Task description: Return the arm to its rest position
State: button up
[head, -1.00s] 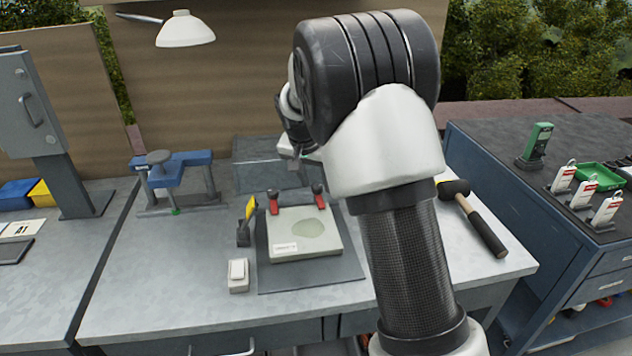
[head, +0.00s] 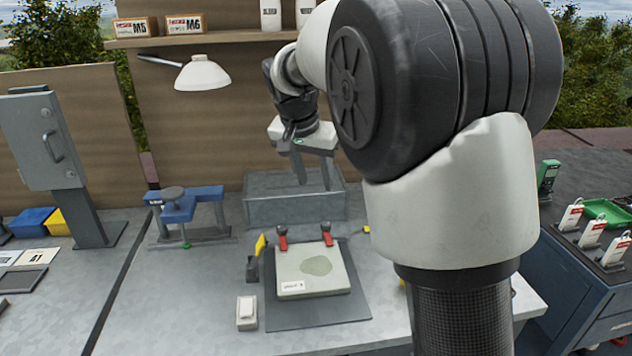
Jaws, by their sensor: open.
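My gripper (head: 314,172) shows in the head view, left of my large arm joint. Its two fingers point down and stand apart, with nothing between them. It hangs over a grey metal bin (head: 272,207) at the back of the bench, and its fingertips overlap the bin's opening in the picture. I cannot tell whether they are inside the bin or above it. My upper arm hides the right part of the bench.
A light panel (head: 297,284) held by red clamps lies on a dark mat (head: 340,313). A blue stand (head: 188,206) is left of the bin. A lamp (head: 203,74) and a shelf (head: 222,37) are above. A side cabinet (head: 585,290) stands right.

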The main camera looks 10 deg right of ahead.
jog(key=s+d+n+t+y, duration=0.1)
jog(key=s+d+n, duration=0.15)
jog(key=s, duration=1.35)
jog(key=s+d+n+t+y, duration=0.15)
jog(key=s+n, duration=0.25)
jog(key=s, duration=1.2)
notch_tip(320, 180, up, 17)
jog(key=p, duration=1.7)
jog(key=shift+w+g, duration=0.35)
jog(key=shift+w, duration=0.1)
